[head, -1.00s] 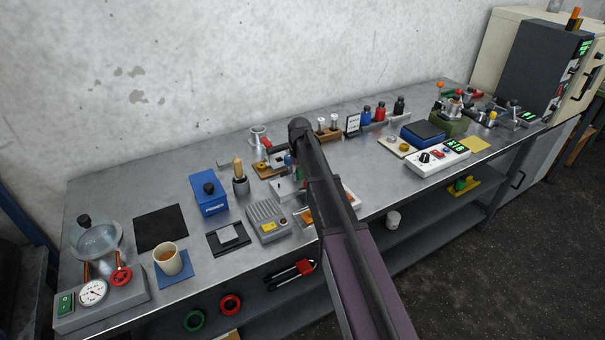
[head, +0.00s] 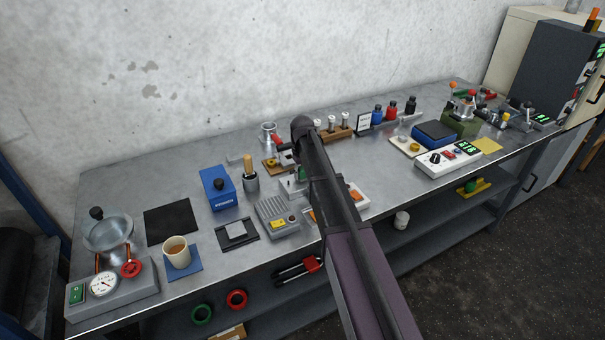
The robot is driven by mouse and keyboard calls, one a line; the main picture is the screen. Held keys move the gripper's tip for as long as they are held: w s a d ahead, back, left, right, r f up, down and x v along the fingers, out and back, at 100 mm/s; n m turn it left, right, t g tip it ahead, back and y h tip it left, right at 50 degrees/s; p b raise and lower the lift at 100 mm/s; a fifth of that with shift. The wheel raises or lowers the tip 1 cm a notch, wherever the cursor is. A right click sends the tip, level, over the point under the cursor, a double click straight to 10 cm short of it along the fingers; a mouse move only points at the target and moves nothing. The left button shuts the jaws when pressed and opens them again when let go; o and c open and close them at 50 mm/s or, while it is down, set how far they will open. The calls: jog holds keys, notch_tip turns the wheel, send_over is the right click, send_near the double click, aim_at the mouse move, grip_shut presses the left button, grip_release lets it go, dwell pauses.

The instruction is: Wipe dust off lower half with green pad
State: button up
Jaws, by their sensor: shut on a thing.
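My arm (head: 335,205) crosses the middle of the head view, its raised joint above the bench and its near end at the bottom edge. My gripper is not visible; the arm may hide it. I cannot make out a green pad in any gripper. I cannot tell which surface the lower half refers to, and no dust can be made out. A small green item (head: 470,187) sits on a yellow piece on the lower shelf; I cannot tell what it is. Part of the bench behind my arm is hidden.
The metal bench (head: 375,165) runs along the wall. A glass bowl (head: 108,233), a cup (head: 176,252), a blue box (head: 218,188) and a ribbed grey device (head: 277,217) crowd its left half. A white panel (head: 448,158) stands right.

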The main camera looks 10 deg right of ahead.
jog(key=shift+r+p, duration=2.7)
jog(key=shift+r, duration=0.2)
jog(key=shift+r, duration=0.1)
jog(key=shift+r+p, duration=1.4)
jog(key=shift+p, duration=0.1)
jog(key=shift+a, duration=0.15)
